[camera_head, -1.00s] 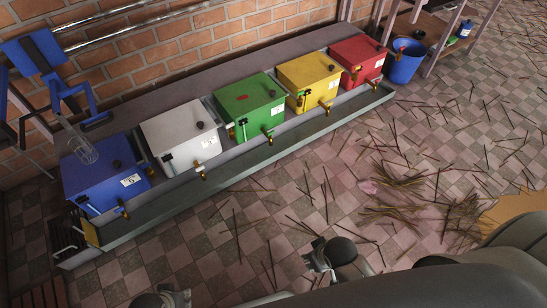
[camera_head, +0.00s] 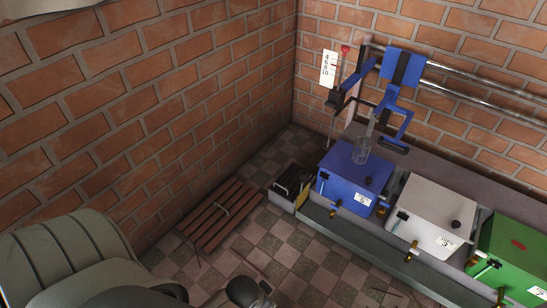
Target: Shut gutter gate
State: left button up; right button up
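The gutter (camera_head: 365,243) is a long grey channel along the front of the coloured extruder boxes. At its left end is a small yellowish plate (camera_head: 302,197), which looks like the gutter gate. It stands between the gutter and a dark slatted bin (camera_head: 284,194). It is too small to tell whether it is raised or lowered. My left gripper (camera_head: 250,291) is a dark shape at the bottom edge, over the floor and well apart from the plate. Its fingers cannot be made out. My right gripper is out of view.
Blue (camera_head: 350,185), white (camera_head: 440,205) and green (camera_head: 520,245) boxes with brass taps line the gutter. A blue lever frame (camera_head: 400,70) hangs above. Brick walls close the corner. Checkered floor in front is mostly clear.

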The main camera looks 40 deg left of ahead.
aim_at(303, 195)
jog(key=u, duration=0.8)
